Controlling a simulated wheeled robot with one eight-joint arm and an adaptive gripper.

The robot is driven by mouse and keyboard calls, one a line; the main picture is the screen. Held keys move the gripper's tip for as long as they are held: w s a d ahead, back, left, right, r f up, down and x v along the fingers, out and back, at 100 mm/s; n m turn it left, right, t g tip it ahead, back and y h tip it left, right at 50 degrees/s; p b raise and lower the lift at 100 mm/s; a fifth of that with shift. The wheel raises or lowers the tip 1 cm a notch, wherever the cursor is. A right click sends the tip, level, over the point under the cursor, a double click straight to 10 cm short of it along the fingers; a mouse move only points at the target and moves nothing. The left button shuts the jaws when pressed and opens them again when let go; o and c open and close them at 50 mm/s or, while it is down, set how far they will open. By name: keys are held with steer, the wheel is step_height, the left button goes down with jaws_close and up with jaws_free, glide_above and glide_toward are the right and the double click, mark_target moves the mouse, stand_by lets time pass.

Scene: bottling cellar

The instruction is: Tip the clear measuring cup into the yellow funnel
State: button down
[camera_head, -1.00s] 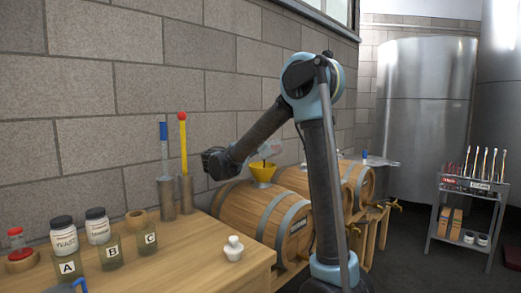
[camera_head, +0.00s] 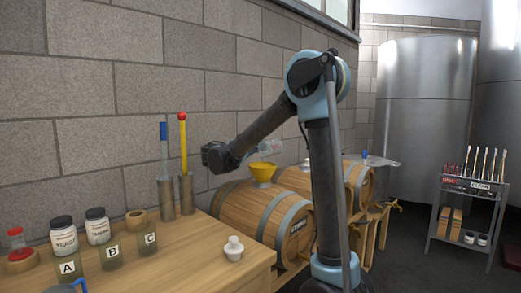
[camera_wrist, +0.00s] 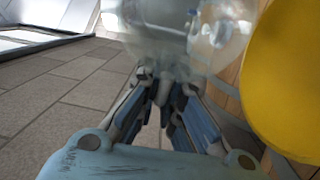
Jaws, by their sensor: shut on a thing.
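The clear measuring cup (camera_head: 271,146) is held just above the yellow funnel (camera_head: 263,171) in the head view, apart from its rim and leaning a little. The funnel sits on top of the nearest barrel. My gripper (camera_wrist: 163,88) is shut on the cup in the wrist view, where the cup (camera_wrist: 185,28) looks see-through and blurred beyond the fingers. The funnel (camera_wrist: 290,80) fills the right side of that view, close beside the cup. In the head view my forearm hides part of the gripper. I cannot tell whether liquid is left in the cup.
Wooden barrels (camera_head: 243,212) lie along the wall. The wooden bench (camera_head: 185,255) holds labelled jars, a white stopper (camera_head: 233,247) and two metal cylinders with a blue-topped and a red-topped rod. A grey cart (camera_head: 470,205) stands at the right.

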steer(key=g+y, duration=0.1)
steer(key=y, duration=0.1)
steer(key=r+g+y, duration=0.1)
steer(key=g, duration=0.1)
steer(key=shift+r+y, duration=0.2)
steer(key=shift+y, duration=0.2)
steer(key=g+y, duration=0.1)
steer(key=r+g+y, duration=0.1)
steer(key=y, duration=0.1)
steer(key=shift+d, duration=0.1)
steer(key=g+y, duration=0.1)
steer(key=y, duration=0.1)
steer(key=r+g+y, duration=0.1)
steer(key=g+y, duration=0.1)
steer(key=shift+r+g+y, duration=0.2)
steer(key=shift+g+y, duration=0.1)
steer(key=g+y, duration=0.2)
steer(key=shift+r+m+y, duration=0.3)
steer(key=shift+r, duration=0.1)
steer(key=shift+r+y, duration=0.1)
steer(key=shift+y, duration=0.3)
